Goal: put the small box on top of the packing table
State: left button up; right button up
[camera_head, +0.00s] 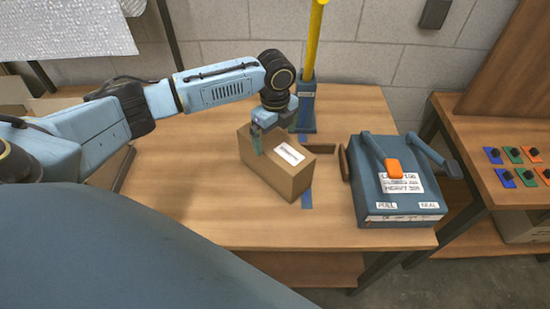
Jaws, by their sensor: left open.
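The small box (283,170) is brown cardboard with a white label on top. It rests on the wooden packing table (200,215), near the middle of its top. My left gripper (257,145) is open at the box's far left top edge, with a finger showing against the box's upper side. The other finger is hidden, and I cannot tell whether the gripper touches the box. My right gripper is not in view.
A blue-grey sealing machine (400,190) with an orange-tipped lever stands right of the box. A yellow post (314,45) in a blue base (306,108) stands behind. A side table (500,200) with coloured switches is at right. The table's front left is clear.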

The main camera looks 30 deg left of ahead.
aim_at(275, 143)
pick_arm(q)
notch_tip(275, 143, down, 5)
jog(key=shift+s+f, duration=0.1)
jog(key=shift+f, duration=0.05)
jog(key=c, duration=1.4)
jog(key=shift+c, duration=0.6)
